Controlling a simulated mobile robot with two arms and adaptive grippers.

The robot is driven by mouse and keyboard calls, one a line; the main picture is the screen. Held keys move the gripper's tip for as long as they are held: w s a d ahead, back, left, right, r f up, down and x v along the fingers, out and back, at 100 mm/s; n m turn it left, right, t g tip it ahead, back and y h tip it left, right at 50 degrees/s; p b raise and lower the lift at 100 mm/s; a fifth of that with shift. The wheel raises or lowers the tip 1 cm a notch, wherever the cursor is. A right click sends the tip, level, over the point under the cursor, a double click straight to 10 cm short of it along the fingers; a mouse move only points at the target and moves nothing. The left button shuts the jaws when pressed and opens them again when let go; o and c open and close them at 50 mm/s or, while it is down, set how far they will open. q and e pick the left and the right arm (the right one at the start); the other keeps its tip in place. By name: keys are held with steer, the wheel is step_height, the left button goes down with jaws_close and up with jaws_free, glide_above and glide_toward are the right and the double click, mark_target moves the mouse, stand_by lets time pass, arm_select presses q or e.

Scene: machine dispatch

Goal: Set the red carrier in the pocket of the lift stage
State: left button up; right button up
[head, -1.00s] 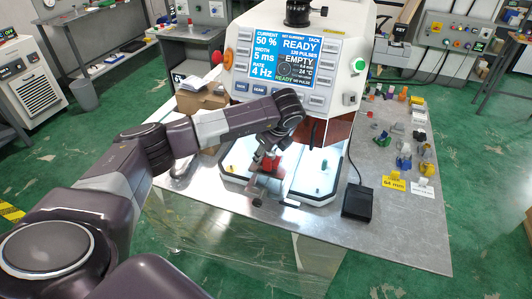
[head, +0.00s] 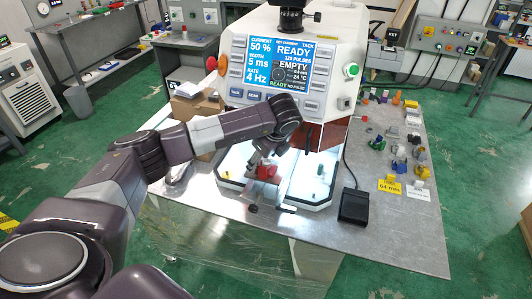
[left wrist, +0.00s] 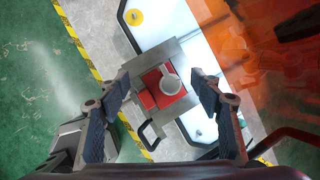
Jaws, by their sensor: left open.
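The red carrier (left wrist: 147,97) lies on the grey metal plate of the lift stage (left wrist: 176,48) in the left wrist view. A pale round cup with a short stem sits on the carrier. The carrier also shows in the head view (head: 266,173), at the front of the white machine bed. My left gripper (left wrist: 163,92) is open, one finger on each side of the carrier, with gaps visible. In the head view the left gripper (head: 266,163) is just above the carrier. I cannot tell how deep the carrier sits in the pocket. My right gripper is not in view.
The machine (head: 290,62) with its screen stands behind the bed. An orange see-through guard (left wrist: 265,50) is close on the right in the wrist view. A black pedal (head: 354,207) and several small parts stand on the table's right side. A cardboard box (head: 197,107) is at left.

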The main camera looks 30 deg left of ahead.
arm_select(q)
steer(key=b+v, duration=0.3)
steer(key=v, duration=0.7)
steer(key=shift+d+f, duration=0.1)
